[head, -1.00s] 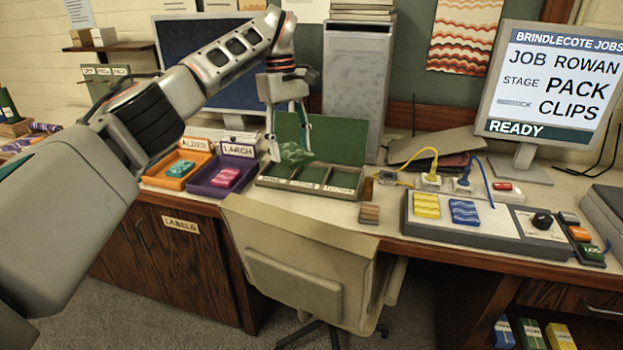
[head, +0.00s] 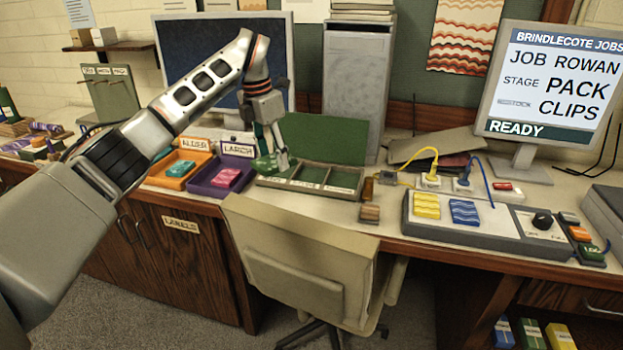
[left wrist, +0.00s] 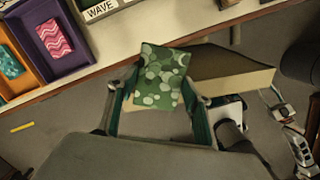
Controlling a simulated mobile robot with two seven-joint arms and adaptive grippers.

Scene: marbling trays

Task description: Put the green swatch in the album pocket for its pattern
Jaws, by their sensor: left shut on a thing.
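My left gripper (head: 270,150) is shut on the green swatch (head: 265,165), at the left end of the green album (head: 345,172). In the left wrist view the swatch (left wrist: 160,72) shows pale round spots on green, held between the two fingers (left wrist: 158,105). The album's lid (head: 325,140) stands open behind a row of pockets with labels on the front. One label reads WAVE in the left wrist view (left wrist: 101,11); the others are too small to read. The gripper hides part of the album's left end. I cannot tell whether the swatch touches it.
The purple LARCH tray (head: 238,180) with a pink swatch (head: 226,176) and the orange ALDER tray (head: 194,181) with a teal swatch (head: 181,168) stand left of the album. A small wooden block (head: 369,213), a chair (head: 300,250) and a grey console (head: 470,240) are nearby.

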